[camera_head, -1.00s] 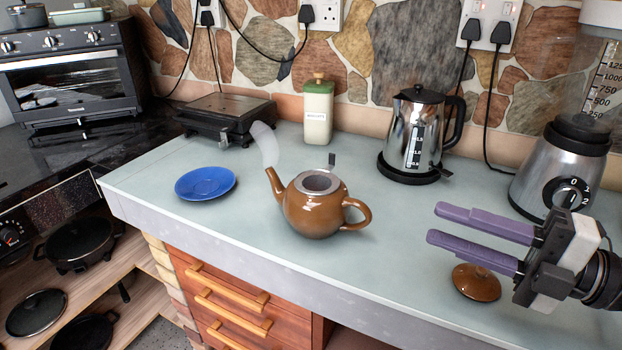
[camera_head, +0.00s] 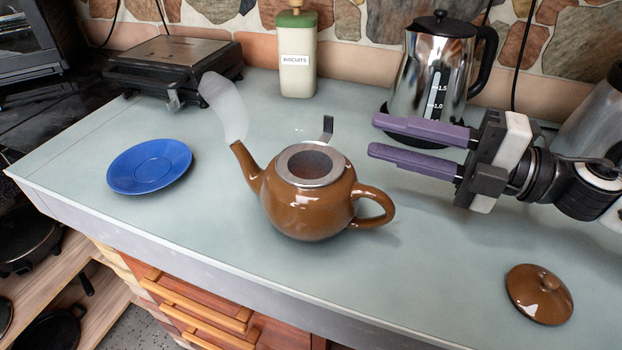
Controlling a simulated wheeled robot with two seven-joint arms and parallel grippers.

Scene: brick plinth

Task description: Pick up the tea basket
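The tea basket (camera_head: 311,181) sits in the mouth of the brown teapot (camera_head: 300,212). Its metal rim and dark inside show, and a small upright tab handle (camera_head: 327,129) stands at its far side; the rest is hidden in the pot. My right gripper (camera_head: 372,135) is open and empty, to the right of the basket and apart from it. Its two purple fingers point left toward the tab handle. The teapot's brown lid (camera_head: 539,294) lies on the counter at the lower right. My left gripper is not in view.
A blue saucer (camera_head: 149,166) lies left of the teapot. A steel kettle (camera_head: 432,81) stands close behind my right gripper. A biscuit jar (camera_head: 297,62) and a flat black grill (camera_head: 175,68) stand at the back. The counter's front edge (camera_head: 230,263) runs below the teapot.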

